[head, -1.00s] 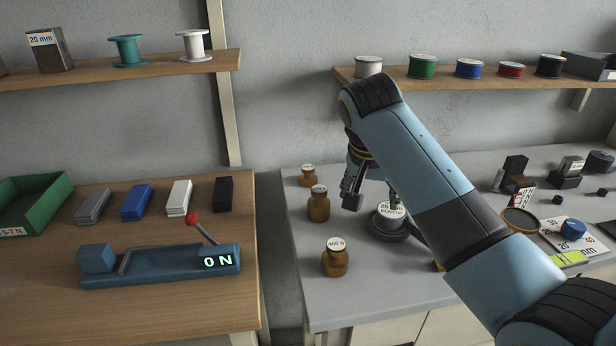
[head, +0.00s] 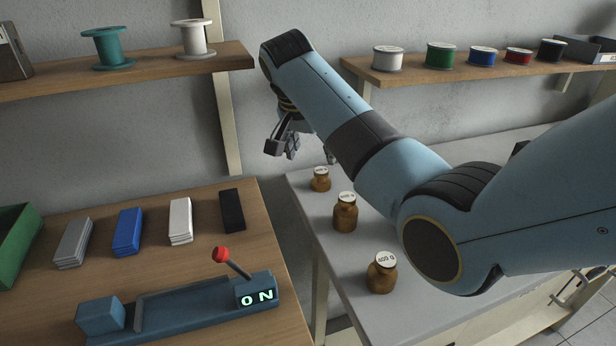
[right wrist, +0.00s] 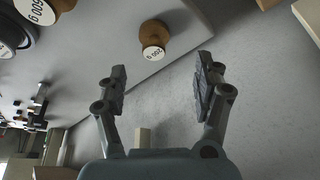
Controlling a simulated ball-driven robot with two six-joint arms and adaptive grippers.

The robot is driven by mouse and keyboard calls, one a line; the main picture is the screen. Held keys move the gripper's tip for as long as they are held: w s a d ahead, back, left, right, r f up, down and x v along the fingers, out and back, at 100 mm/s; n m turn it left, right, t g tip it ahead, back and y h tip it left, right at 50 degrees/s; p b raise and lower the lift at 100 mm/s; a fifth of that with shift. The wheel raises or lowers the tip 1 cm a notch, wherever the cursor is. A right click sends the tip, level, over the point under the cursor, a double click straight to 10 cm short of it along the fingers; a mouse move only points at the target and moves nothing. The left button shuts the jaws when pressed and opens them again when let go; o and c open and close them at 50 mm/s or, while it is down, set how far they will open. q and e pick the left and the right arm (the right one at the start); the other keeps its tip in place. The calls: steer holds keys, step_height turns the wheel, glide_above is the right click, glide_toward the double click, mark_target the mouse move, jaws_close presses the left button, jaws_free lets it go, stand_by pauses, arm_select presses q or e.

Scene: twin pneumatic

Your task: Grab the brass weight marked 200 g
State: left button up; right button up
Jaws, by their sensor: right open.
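The brass weight marked 200 g (right wrist: 153,38) shows in the right wrist view, upright on the grey bench with its white label upside down to me. In the head view it seems to be the farthest of three brass weights (head: 320,181), though that label is too small to read. My right gripper (head: 288,148) is open and empty, to the left of and above this weight in the head view. In the right wrist view the open fingers (right wrist: 160,80) are spread apart, with the weight beyond them, untouched. My left gripper is out of view.
A middle brass weight (head: 345,214) and a near one marked 400 g (head: 382,275) stand along the grey bench's left side. A gap separates this bench from the wooden bench (head: 180,265). A shelf (head: 130,72) with spools hangs at upper left.

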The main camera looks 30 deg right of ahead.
mark_target(321, 171)
steer(key=x, duration=0.3)
steer(key=shift+s+d+f, duration=0.15)
steer(key=shift+s+d, duration=0.05)
steer(key=shift+d, duration=0.05)
steer(key=shift+w+d+f, duration=0.1)
steer(key=shift+f, duration=0.25)
steer(key=x, duration=0.3)
steer(key=shift+d+f, duration=0.25)
steer(key=shift+f, duration=0.1)
steer(key=shift+d+f, duration=0.15)
steer(key=shift+f, duration=0.3)
steer(key=c, duration=0.5)
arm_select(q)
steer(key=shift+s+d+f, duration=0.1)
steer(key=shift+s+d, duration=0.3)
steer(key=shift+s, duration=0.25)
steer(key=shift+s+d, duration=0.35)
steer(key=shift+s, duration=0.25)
arm_select(e)
steer(key=shift+r, duration=0.1)
steer(key=c, duration=0.8)
